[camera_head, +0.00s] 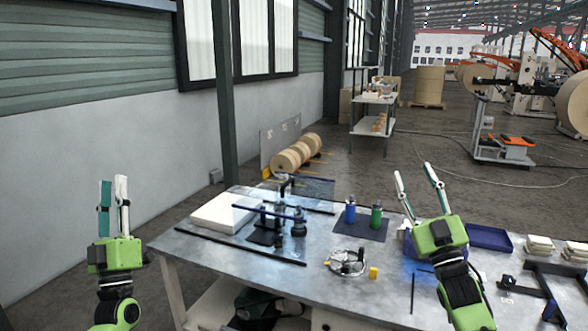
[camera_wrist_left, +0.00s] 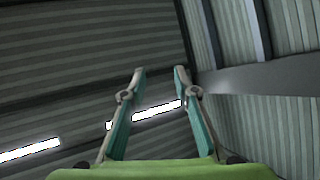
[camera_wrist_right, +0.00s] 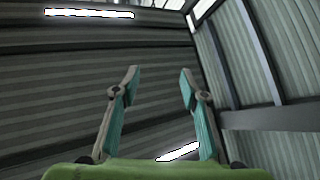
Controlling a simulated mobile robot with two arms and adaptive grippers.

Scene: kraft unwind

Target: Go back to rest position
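My left gripper (camera_head: 112,190) stands upright at the left of the head view, left of the workbench and clear of it. In the left wrist view its fingers (camera_wrist_left: 157,75) are apart with nothing between them. My right gripper (camera_head: 414,181) is raised over the right part of the workbench (camera_head: 330,300), its fingers pointing up. In the right wrist view its fingers (camera_wrist_right: 159,77) are apart and empty. Both wrist views look up at the roof and wall. My right arm hides part of the bench and a blue bin behind it.
A white slab (camera_head: 224,213), a dark fixture (camera_head: 270,222), a blue bottle (camera_head: 350,213), a green bottle (camera_head: 376,217), a metal ring device (camera_head: 346,262) and a blue tray (camera_head: 489,237) are on the bench. A green post (camera_head: 226,110) rises behind it.

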